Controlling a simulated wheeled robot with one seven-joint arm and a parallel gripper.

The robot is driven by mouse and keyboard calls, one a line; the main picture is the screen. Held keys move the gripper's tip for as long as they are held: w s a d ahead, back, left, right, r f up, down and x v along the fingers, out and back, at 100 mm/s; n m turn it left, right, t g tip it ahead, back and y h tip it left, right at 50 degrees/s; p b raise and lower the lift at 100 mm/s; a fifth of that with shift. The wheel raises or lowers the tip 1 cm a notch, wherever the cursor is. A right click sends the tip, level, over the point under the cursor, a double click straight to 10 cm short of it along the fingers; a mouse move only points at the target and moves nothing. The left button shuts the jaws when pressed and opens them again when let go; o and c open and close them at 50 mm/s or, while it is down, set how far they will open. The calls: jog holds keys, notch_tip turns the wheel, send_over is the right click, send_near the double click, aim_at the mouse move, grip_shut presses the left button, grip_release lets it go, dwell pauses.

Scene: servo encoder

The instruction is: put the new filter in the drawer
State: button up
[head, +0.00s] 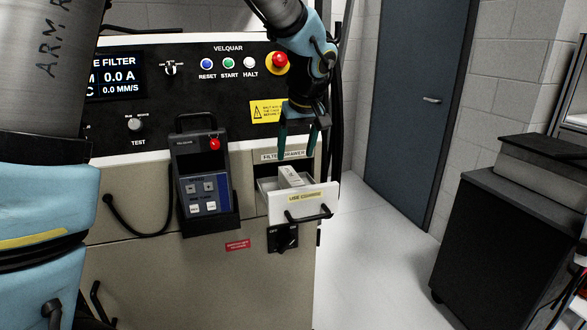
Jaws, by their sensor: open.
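The filter drawer (325,194) is pulled out from the front of the beige machine, under a label that reads FILTER DRAWER. A pale block that looks like the filter (291,177) sits in the drawer, tilted in the picture, with its upper end above the front wall. I cannot tell whether it is fully seated. My gripper (297,152) points down just above the drawer and the filter. Its dark green fingers are apart, with nothing visible between them. The drawer's inside is partly hidden by its front wall.
A teach pendant (203,185) hangs in a holder left of the drawer. A black rotary switch (283,238) is below it. The control panel has a red stop button (279,62). A dark cabinet (510,235) stands right, with clear floor (365,260) between.

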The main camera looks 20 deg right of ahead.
jog(key=w+a+f+g, duration=0.1)
jog(key=a+f, duration=0.1)
jog(key=a, duration=0.7)
jog(key=a+f+g, duration=0.1)
jog(key=a+f, duration=0.1)
jog(key=a, duration=0.6)
jog(key=s+a+f, duration=0.3)
jog(key=s+a, duration=0.1)
jog(key=a, duration=0.5)
jog(key=s+a+f+g, duration=0.1)
jog(key=s+a+f, duration=0.2)
jog(key=a, duration=0.7)
jog(key=shift+s, duration=0.5)
jog(key=shift+a, duration=0.1)
jog(key=shift+c, duration=0.2)
